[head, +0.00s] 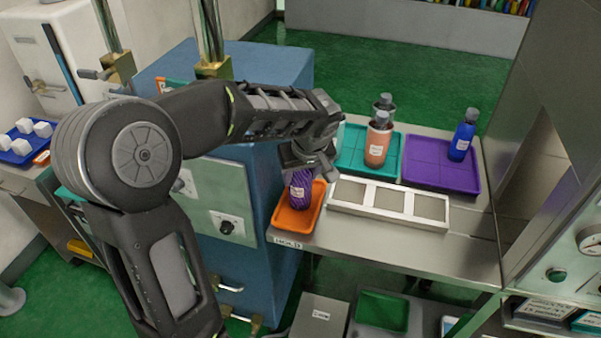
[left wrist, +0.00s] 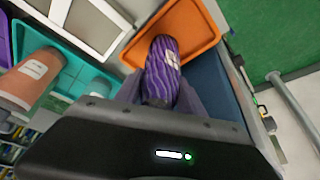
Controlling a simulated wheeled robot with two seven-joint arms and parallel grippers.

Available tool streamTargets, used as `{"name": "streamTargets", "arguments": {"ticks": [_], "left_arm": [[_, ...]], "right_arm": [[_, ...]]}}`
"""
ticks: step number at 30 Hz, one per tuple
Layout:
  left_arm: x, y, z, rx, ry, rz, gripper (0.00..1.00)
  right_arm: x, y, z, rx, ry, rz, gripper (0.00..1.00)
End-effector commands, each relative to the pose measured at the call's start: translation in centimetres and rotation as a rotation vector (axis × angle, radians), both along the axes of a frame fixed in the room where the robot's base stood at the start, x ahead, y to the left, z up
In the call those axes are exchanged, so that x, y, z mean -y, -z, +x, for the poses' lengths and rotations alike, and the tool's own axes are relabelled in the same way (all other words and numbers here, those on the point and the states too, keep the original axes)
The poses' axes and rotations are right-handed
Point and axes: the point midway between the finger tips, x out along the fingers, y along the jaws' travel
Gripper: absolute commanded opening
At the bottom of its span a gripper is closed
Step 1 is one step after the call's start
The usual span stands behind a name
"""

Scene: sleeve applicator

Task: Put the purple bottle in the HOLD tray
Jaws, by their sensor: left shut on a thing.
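The purple bottle (head: 300,188), dark-striped with a white label, is held by my left gripper (head: 308,162) at its upper part. It is upright over the orange tray (head: 311,216) at the left end of the metal counter; a HOLD-like label sits on the counter edge below this tray. In the left wrist view the bottle (left wrist: 162,70) is between the fingers, with the orange tray (left wrist: 205,45) behind it. I cannot tell whether the bottle's base touches the tray floor. My right gripper is not in view.
A white three-panel frame (head: 389,187) lies right of the orange tray. A teal tray (head: 353,158) holds an orange bottle (head: 376,142) and a grey-capped bottle (head: 384,104). A purple tray (head: 428,180) holds a blue bottle (head: 461,140). A blue cabinet (head: 262,270) stands at left.

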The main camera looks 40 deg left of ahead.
Motion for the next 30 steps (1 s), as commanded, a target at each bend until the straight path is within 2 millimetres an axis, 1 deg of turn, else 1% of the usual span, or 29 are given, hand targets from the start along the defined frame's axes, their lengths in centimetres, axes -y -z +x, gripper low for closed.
{"name": "streamTargets", "arguments": {"ticks": [7,11,12,18,20,27,30], "left_arm": [[-0.01,0.01,0.07,0.003,0.000,0.000,0.00],[-0.01,0.42,0.07,0.003,0.000,0.000,0.00],[-0.01,0.37,0.03,0.002,-0.001,0.000,0.48],[0.00,0.30,0.02,0.001,-0.001,-0.001,0.64],[0.00,0.30,0.02,0.001,-0.001,-0.001,0.68],[0.01,0.24,0.03,0.001,-0.001,-0.001,0.68],[0.00,-0.07,0.04,0.001,0.000,-0.001,0.68]], "right_arm": [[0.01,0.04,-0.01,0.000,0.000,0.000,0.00],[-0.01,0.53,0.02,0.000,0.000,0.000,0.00],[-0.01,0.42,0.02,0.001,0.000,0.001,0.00],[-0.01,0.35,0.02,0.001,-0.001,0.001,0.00],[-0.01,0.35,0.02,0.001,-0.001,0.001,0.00],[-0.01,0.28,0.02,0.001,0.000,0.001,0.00],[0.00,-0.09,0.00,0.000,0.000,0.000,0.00]]}}
